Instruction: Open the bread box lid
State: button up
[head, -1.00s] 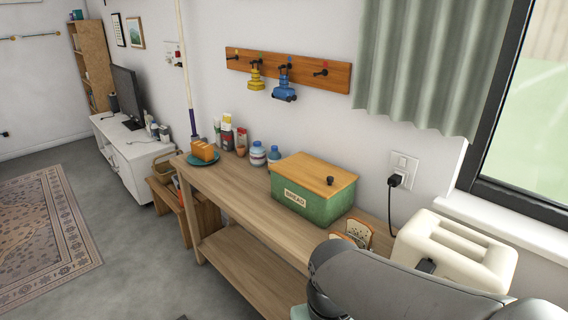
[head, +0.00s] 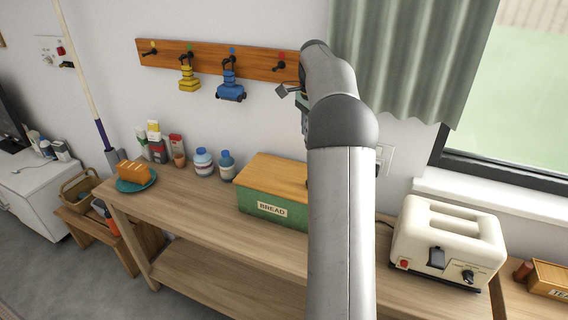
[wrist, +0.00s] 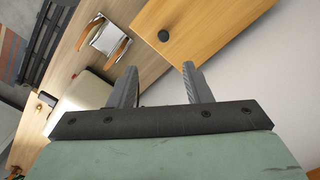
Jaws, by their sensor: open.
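The green bread box (head: 255,207) with a light wooden lid (head: 272,172) stands on the wooden table. The lid lies closed on it. My arm hides its right part and the knob in the head view. In the wrist view, the lid (wrist: 215,25) and its round dark knob (wrist: 163,36) show beyond my fingertips. My gripper (wrist: 159,72) is open, with nothing between its fingers. It is above and apart from the lid; in the head view it is partly hidden behind my arm, near the wall rack.
A cream toaster (head: 445,240) stands right of the box, and a toast rack (wrist: 108,40) shows in the wrist view. Bottles (head: 203,162) and a bread plate (head: 137,182) stand to the left. A hook rack (head: 215,62) is on the wall above.

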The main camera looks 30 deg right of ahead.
jog(key=shift+m, duration=0.3)
jog(key=f, duration=0.5)
jog(key=f+p, duration=0.1)
jog(key=f, duration=0.5)
jog(key=d+f+p, duration=0.1)
jog(key=f, duration=0.5)
jog(key=shift+w+d+f, duration=0.1)
jog(key=shift+w+f, duration=0.05)
jog(key=shift+w, duration=0.05)
grip_shut()
